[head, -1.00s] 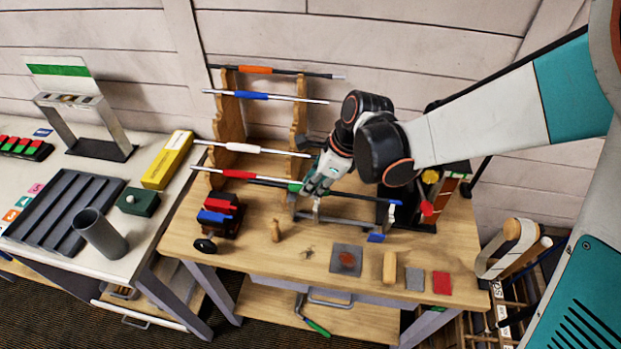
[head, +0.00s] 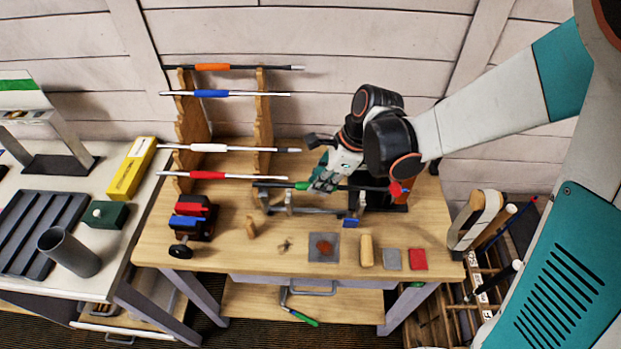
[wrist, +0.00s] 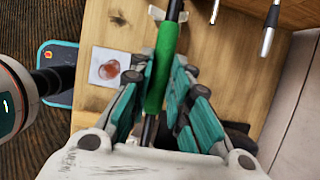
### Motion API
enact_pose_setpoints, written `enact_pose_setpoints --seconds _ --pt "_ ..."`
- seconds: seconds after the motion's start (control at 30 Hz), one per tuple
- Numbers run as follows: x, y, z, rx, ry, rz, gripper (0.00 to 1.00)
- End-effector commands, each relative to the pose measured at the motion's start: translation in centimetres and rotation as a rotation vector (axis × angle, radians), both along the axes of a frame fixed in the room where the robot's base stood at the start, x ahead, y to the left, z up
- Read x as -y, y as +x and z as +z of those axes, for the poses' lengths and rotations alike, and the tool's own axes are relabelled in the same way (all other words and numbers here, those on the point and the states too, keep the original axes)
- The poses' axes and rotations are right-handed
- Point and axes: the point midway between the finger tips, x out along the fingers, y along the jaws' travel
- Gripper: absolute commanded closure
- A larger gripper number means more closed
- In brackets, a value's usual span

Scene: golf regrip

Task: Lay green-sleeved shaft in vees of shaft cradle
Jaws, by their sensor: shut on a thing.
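The green-sleeved shaft, a dark rod with a green sleeve (head: 303,186), lies roughly level across the head view. My gripper (head: 322,183) is shut on it, at the green sleeve. The grey metal shaft cradle (head: 312,210) stands on the bench directly below the shaft in the head view. In the wrist view the green sleeve (wrist: 161,70) runs between my gripper's fingers (wrist: 155,92), and a pale cradle bracket (wrist: 156,13) shows at the shaft's far end, on either side of it. I cannot tell whether the shaft touches the vees.
A wooden rack (head: 264,120) behind holds several shafts with coloured sleeves. A red-and-blue clamp (head: 193,218) stands left on the bench. A dark stand (head: 380,197) is close to the shaft's right end. A stained square pad (head: 324,247) and small blocks lie along the front edge.

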Motion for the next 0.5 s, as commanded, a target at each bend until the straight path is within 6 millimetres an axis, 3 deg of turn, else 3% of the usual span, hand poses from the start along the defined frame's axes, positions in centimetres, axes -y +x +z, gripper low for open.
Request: enact_pose_setpoints --seconds 0.43,0.5 --pt "4.1 -0.1 -0.4 0.000 0.001 -0.002 1.00" --pt "4.0 -0.2 -1.4 0.000 0.001 0.001 1.00"
